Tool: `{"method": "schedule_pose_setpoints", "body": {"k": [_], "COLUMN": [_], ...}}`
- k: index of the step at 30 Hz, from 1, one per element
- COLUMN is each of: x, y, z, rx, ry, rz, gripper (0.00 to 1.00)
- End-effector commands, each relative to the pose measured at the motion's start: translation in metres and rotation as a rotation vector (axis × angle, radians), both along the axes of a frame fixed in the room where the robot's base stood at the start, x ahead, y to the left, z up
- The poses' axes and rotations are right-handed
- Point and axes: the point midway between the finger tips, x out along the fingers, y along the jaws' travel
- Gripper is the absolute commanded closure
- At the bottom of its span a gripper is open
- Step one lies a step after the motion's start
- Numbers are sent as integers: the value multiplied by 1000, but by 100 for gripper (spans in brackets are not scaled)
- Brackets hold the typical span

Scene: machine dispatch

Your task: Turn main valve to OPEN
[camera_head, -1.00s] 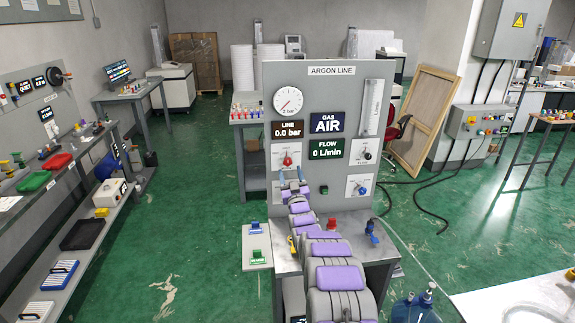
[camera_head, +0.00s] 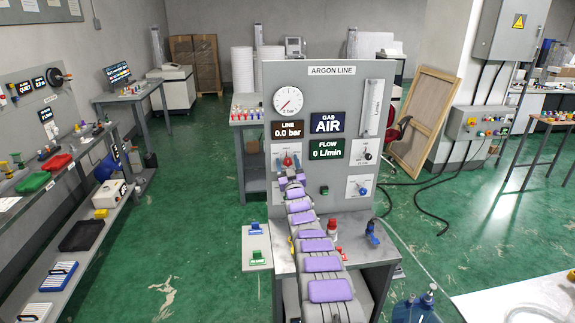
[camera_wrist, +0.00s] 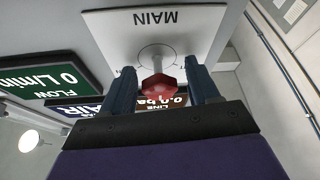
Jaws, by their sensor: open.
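The main valve is a red faceted knob on a white plate (camera_wrist: 190,30) marked MAIN, which appears upside down in the wrist view. The red knob (camera_wrist: 163,88) sits between the two dark blue fingers of my gripper (camera_wrist: 163,86). The fingers are open, with a gap visible on each side of the knob. In the head view the red knob (camera_head: 287,161) is on the left of the grey ARGON LINE panel (camera_head: 345,80), with my gripper (camera_head: 290,167) right at it. The knob's pointer position cannot be read.
The panel's gauge (camera_head: 288,101) is near zero; displays read LINE 0.0 bar, GAS AIR and FLOW 0 L/min. Other knobs are at the panel's right, including a blue one (camera_head: 361,189). A red fitting (camera_head: 332,228) and a blue fitting (camera_head: 373,229) stand on the bench below.

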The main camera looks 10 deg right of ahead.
Motion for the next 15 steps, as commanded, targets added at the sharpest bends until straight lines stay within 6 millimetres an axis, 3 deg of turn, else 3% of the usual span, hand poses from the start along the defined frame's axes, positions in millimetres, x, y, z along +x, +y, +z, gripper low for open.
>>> {"method": "schedule_pose_setpoints", "body": {"k": [9, 15], "x": [0, 0], "y": [0, 0], "z": [1, 1], "rx": [0, 0], "ry": [-1, -1], "rz": [-1, 0], "gripper": [40, 58]}}
